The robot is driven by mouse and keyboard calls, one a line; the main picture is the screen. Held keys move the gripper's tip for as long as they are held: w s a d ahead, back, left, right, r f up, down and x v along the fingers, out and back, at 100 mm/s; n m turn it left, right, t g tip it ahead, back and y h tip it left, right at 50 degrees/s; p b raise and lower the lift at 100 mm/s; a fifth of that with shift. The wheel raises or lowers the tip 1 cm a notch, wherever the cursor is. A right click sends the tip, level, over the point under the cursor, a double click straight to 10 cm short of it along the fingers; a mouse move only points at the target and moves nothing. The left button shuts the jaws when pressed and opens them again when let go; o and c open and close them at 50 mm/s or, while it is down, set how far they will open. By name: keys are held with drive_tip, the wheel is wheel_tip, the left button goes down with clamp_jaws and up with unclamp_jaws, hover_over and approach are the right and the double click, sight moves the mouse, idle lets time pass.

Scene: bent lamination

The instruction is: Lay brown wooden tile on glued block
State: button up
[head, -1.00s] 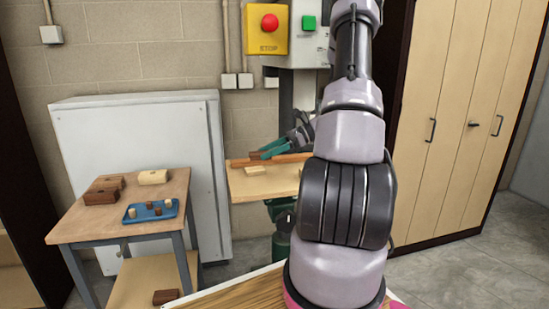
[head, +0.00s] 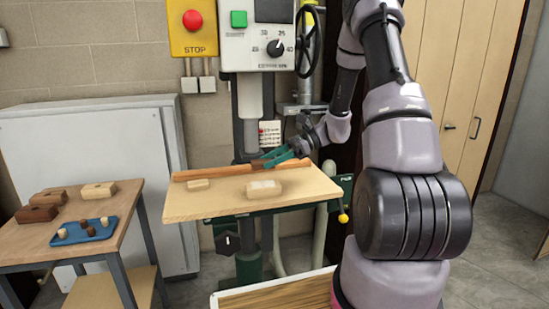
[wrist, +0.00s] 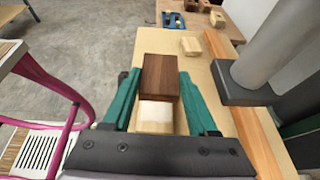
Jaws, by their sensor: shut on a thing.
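My gripper (wrist: 163,92) has green fingers shut on the brown wooden tile (wrist: 161,76), which sits between the fingertips in the wrist view. The glued block (wrist: 155,114), pale with a whitish top, shows just below the tile in that view, partly hidden by it. In the head view my gripper (head: 276,158) is above the rear of the pale table (head: 230,206), and the glued block (head: 264,188) lies below it, nearer the front. The gap between tile and block cannot be told.
A plain pale block (head: 198,184) lies left on the table. An orange-brown wooden strip (head: 225,173) runs along the back, beside the machine column (head: 248,118). A side table (head: 90,238) at the left holds wooden blocks and a blue tray (head: 84,232).

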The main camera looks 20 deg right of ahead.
sight(271, 183)
drive_tip(key=shift+f, duration=2.8)
drive_tip(key=shift+f, duration=0.2)
drive_tip(key=o, duration=1.4)
drive_tip(key=shift+o, duration=0.5)
drive_tip(key=shift+r, duration=0.1)
drive_tip(key=shift+r, duration=2.95)
